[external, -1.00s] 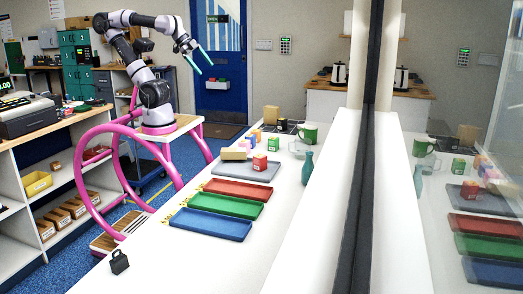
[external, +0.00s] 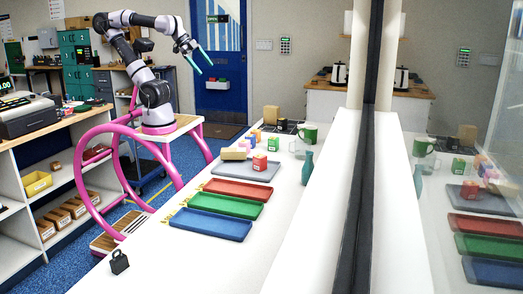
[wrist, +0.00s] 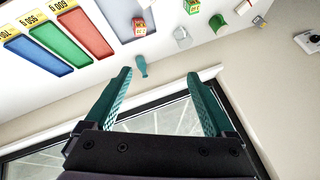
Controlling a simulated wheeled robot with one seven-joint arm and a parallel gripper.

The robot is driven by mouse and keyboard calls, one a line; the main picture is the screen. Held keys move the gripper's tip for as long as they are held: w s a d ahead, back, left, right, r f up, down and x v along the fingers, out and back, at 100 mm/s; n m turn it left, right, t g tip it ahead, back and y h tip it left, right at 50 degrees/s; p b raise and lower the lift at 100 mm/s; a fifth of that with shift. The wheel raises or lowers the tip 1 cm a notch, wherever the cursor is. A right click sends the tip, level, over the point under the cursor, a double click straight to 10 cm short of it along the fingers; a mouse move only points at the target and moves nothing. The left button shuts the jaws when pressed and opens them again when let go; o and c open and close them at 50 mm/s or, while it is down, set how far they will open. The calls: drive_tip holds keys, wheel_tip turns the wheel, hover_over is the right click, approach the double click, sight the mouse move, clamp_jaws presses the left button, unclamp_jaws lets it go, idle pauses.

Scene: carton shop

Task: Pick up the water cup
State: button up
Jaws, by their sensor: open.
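A clear cup (wrist: 182,34), which looks like the water cup, stands on the white counter in the wrist view. In the external view the clear cup (external: 298,148) is faint, beside a green mug (external: 309,134) and behind a teal bottle (external: 307,168). The wrist view also shows the green mug (wrist: 216,22) to the right of the cup and the teal bottle (wrist: 141,66) to its left. My gripper (external: 203,63) is open and empty, high in the air and well away from the cup. Its teal fingers (wrist: 159,75) frame the lower middle of the wrist view.
Red (external: 237,189), green (external: 226,205) and blue (external: 210,225) trays lie on the counter. A grey tray (external: 236,172) holds small cartons. A glass partition (external: 366,130) borders the counter on the right. The front right of the counter is clear.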

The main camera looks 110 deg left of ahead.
drive_tip(key=m+g+y, duration=0.5)
drive_tip(key=m, duration=0.7)
hover_over(299, 149)
drive_tip(key=s+d, duration=0.3)
drive_tip(key=s, duration=0.3)
wheel_tip(299, 149, down, 33)
drive_tip(key=x, duration=1.1)
drive_tip(key=shift+s+a+r, duration=0.2)
drive_tip(key=shift+a, duration=0.05)
clamp_jaws()
